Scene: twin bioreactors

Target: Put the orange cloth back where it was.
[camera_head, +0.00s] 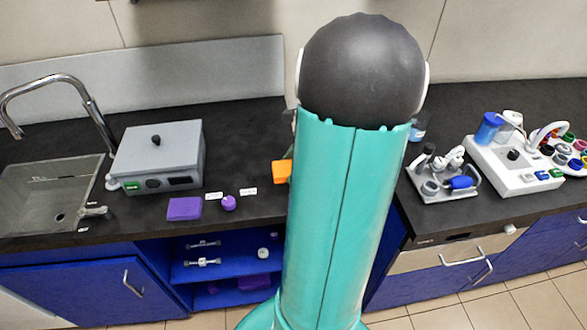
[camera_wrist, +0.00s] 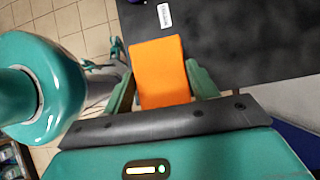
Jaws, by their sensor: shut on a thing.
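The orange cloth (camera_wrist: 160,62) is a flat rectangular block between the two green fingers of my gripper (camera_wrist: 162,85) in the wrist view. My gripper is shut on it. The cloth is beside the dark counter's edge in that view, with tiled floor on its left; its exact height over the counter cannot be told. In the head view only the left part of the cloth (camera_head: 281,171) shows, because my arm hides the rest and the gripper.
A purple cloth (camera_head: 184,208), a purple round thing (camera_head: 228,203) and small white labels (camera_head: 248,191) are on the dark counter (camera_head: 245,150). A grey box (camera_head: 158,155) and sink (camera_head: 50,190) stand left. White equipment (camera_head: 512,165) stands right. An open blue shelf (camera_head: 222,262) lies below.

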